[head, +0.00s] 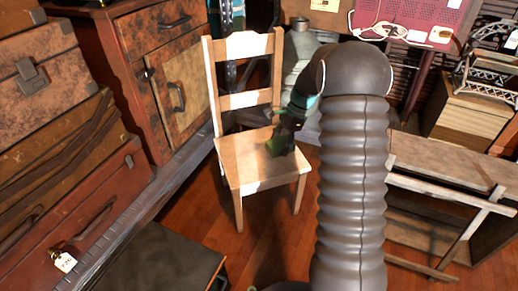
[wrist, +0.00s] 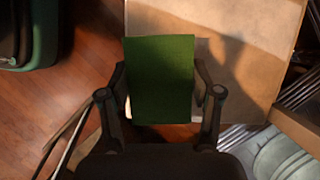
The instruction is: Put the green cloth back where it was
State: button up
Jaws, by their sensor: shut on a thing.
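The green cloth (wrist: 160,80) is a flat green rectangle between the two fingers of my gripper (wrist: 160,100). My gripper is shut on it. In the head view a small green part of the cloth (head: 276,146) shows at the gripper's end, over the right rear part of the wooden chair's seat (head: 245,175). In the wrist view the cloth overlaps the edge of the pale seat (wrist: 250,35). I cannot tell whether the cloth touches the seat. My arm hides part of the area right of the chair.
A wooden cabinet (head: 180,95) stands left of the chair, with stacked suitcases (head: 75,200) at the far left. A dark box (head: 155,262) is at the front. A wooden bench (head: 440,160) stands on the right. Bare wooden floor (head: 270,235) lies before the chair.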

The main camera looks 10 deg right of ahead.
jog(key=w+d+r+m+t+p, duration=0.1)
jog(key=w+d+r+m+t, duration=0.3)
jog(key=m, duration=0.4)
jog(key=m+b, duration=0.2)
send_over(256, 151)
jog(key=d, duration=0.1)
jog(key=shift+h, duration=0.3)
jog(key=f, duration=0.6)
jog(key=shift+s+f, duration=0.15)
jog(key=shift+s, duration=0.2)
jog(key=shift+f, duration=2)
jog(key=shift+f+b, duration=0.15)
jog(key=shift+b, duration=0.15)
jog(key=o, duration=1.1)
